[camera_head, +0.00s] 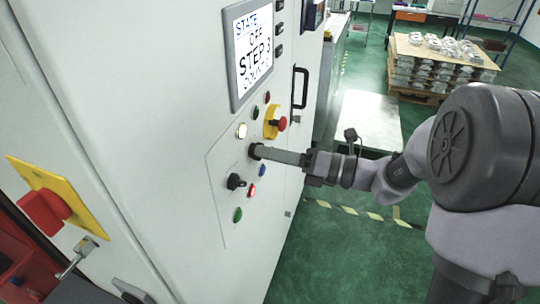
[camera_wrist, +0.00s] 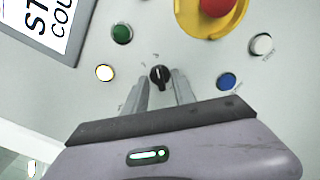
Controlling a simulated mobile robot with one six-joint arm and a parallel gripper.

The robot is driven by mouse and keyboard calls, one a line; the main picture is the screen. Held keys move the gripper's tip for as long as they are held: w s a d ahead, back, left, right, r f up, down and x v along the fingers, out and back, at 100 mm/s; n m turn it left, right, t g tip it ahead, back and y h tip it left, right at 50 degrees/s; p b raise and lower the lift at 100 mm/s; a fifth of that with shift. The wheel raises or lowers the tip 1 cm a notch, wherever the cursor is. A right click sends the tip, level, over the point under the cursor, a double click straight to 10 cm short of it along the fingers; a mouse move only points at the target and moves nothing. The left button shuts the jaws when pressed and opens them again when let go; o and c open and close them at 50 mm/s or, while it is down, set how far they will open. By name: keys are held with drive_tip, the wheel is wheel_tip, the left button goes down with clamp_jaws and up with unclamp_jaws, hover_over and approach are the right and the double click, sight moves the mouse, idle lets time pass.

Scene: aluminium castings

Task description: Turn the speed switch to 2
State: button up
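The control panel is on a white cabinet front. In the wrist view a black rotary switch (camera_wrist: 160,76) stands on the panel between the fingertips of my gripper (camera_wrist: 158,88). The fingers are apart, one on each side of the knob, with a gap showing on both sides. In the head view my gripper (camera_head: 262,153) reaches the panel from the right and largely hides this knob. A second black rotary switch (camera_head: 236,182) sits lower left on the panel. The small labels around the knob are too blurred to read, so I cannot tell its setting.
A yellow-backed red emergency button (camera_head: 281,123) is just above my gripper. A blue button (camera_head: 262,170) and a lit red button (camera_head: 251,190) are below. A pallet of castings (camera_head: 440,62) stands behind.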

drive_tip(key=shift+a, duration=0.15)
clamp_jaws()
drive_tip(key=shift+n, duration=0.3)
drive_tip(key=shift+n+b, duration=2.25)
drive_tip(key=shift+n, duration=1.75)
